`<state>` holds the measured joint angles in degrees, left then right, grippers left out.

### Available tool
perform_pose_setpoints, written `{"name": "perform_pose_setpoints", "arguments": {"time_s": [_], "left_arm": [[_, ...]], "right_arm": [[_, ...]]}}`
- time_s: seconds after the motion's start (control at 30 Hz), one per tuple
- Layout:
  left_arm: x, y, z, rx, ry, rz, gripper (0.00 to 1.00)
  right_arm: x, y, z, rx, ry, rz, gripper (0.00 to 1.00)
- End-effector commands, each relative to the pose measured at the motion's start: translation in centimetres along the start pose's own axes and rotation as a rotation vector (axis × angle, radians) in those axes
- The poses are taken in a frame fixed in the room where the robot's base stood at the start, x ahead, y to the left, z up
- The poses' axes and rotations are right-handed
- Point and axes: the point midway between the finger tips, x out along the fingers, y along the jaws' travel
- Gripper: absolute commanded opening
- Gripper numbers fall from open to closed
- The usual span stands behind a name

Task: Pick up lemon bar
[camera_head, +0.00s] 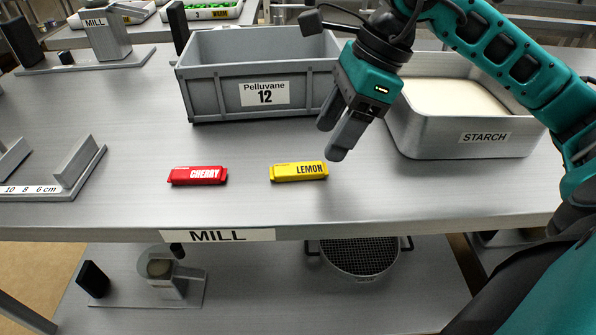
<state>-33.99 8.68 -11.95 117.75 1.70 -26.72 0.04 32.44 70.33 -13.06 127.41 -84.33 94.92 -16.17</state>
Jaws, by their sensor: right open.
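The yellow lemon bar (299,172) lies flat on the steel table, near its front edge. My right gripper (333,141) is above and slightly to the right of the lemon bar, pointing down. Its fingers are apart from the bar, and it is open and holds nothing. My left gripper is not in the camera_head view.
A red cherry bar (197,176) lies left of the lemon bar. Behind stands a grey bin (222,104) labelled Pelluvane 12. A metal starch tray (440,132) stands to the right. A metal gauge (80,168) is at the left. The table (400,190) is clear at the front right.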

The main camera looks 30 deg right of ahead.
Motion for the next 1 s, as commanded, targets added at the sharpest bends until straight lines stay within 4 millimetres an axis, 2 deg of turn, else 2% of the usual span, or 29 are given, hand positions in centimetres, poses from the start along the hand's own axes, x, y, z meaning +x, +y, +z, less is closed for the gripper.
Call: {"name": "perform_pose_setpoints", "arguments": {"time_s": [0.17, 0.5, 0.77, 1.0], "left_arm": [[-0.1, 0.1, -0.3, 0.0, 0.005, 0.004, 0.43], [0.1, 0.2, -0.1, -0.001, 0.006, 0.006, 0.43], [0.1, 0.3, -0.1, -0.002, 0.003, 0.008, 0.43], [0.1, 0.3, 0.0, -0.002, 0.002, 0.008, 0.43]], "right_arm": [[1.3, 0.0, 0.1, 0.0, 0.0, 0.003, 0.62], [5.8, -0.1, 0.7, 0.0, -0.002, 0.003, 0.62], [6.1, -0.1, 0.7, 0.0, -0.001, 0.0, 0.62], [6.1, -0.1, 0.7, 0.001, -0.001, 0.0, 0.42]]}}
